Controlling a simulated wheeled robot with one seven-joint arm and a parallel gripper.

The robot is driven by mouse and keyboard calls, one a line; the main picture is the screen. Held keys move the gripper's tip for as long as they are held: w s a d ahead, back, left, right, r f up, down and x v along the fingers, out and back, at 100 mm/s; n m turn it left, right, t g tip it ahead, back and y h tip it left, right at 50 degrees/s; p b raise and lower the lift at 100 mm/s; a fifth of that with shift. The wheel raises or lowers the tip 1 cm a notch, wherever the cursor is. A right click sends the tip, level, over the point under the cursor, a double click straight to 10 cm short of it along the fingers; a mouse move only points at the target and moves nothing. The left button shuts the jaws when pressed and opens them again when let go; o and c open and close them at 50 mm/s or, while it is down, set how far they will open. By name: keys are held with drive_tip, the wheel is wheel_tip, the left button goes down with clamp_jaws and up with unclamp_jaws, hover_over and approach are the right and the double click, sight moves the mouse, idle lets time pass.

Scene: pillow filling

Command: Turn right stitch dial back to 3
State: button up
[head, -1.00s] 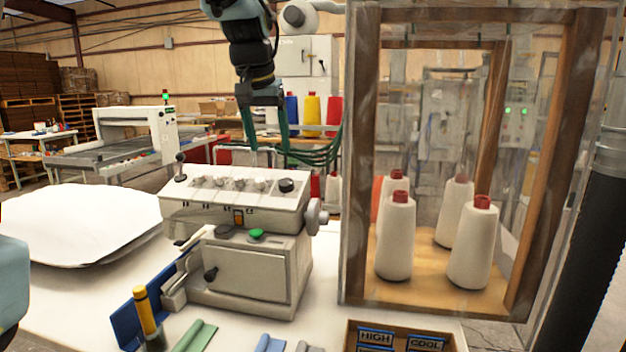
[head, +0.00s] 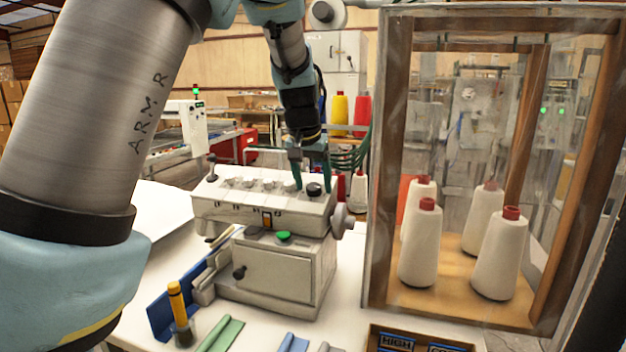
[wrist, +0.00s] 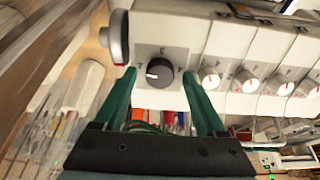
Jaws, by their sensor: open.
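The black dial (head: 314,189) sits at the right end of the sewing machine's sloped top panel (head: 262,208). In the wrist view the dial (wrist: 160,73) is round, with a short white pointer mark at its left side. Small printed marks surround it, too blurred to read surely. My gripper (head: 312,182) is open over the dial with its green fingers pointing down. In the wrist view the gripper's fingertips (wrist: 159,78) stand on either side of the dial, with a visible gap on each side.
Several smaller white knobs with red marks (wrist: 245,82) line the panel beside the dial. A handwheel (head: 342,228) juts from the machine's right side. A clear case (head: 376,200) with white thread cones stands close to the right. A green button (head: 284,236) is below.

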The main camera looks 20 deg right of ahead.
clamp_jaws()
idle(0.6)
